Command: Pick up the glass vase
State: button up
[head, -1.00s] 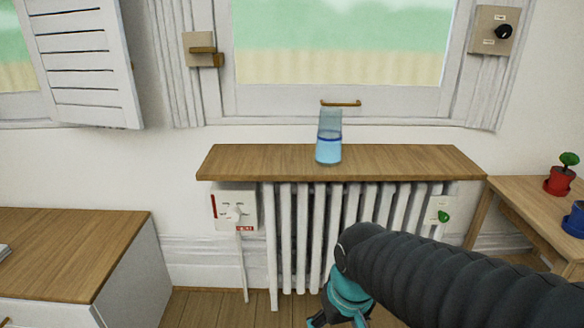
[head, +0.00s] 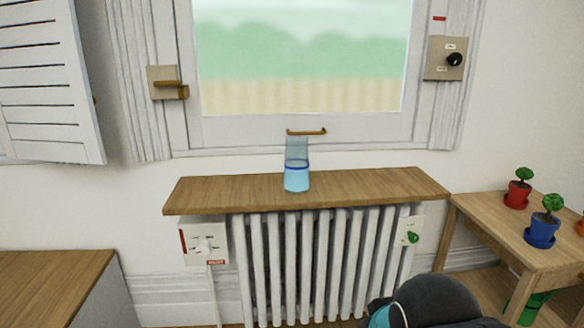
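The glass vase (head: 297,178) is a clear blue-tinted cylinder with a darker blue band. It stands upright near the middle of a wooden shelf (head: 390,186) above a white radiator. Nothing touches it. My arm shows only as a dark rounded part with a bit of teal at the bottom right, below and apart from the vase. My gripper is out of view in the head view now.
The radiator (head: 310,265) has a white control box (head: 205,240) on its left and a green knob (head: 413,237) on its right. A window with a brass handle (head: 306,132) is behind the vase. A side table (head: 490,222) with potted plants stands right, a wooden cabinet (head: 50,280) left.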

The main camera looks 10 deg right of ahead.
aim_at(297, 173)
jog(key=z, duration=0.45)
jog(key=k, duration=0.55)
jog(key=z, duration=0.7)
jog(key=i, duration=1.2)
jog(key=u, duration=0.7)
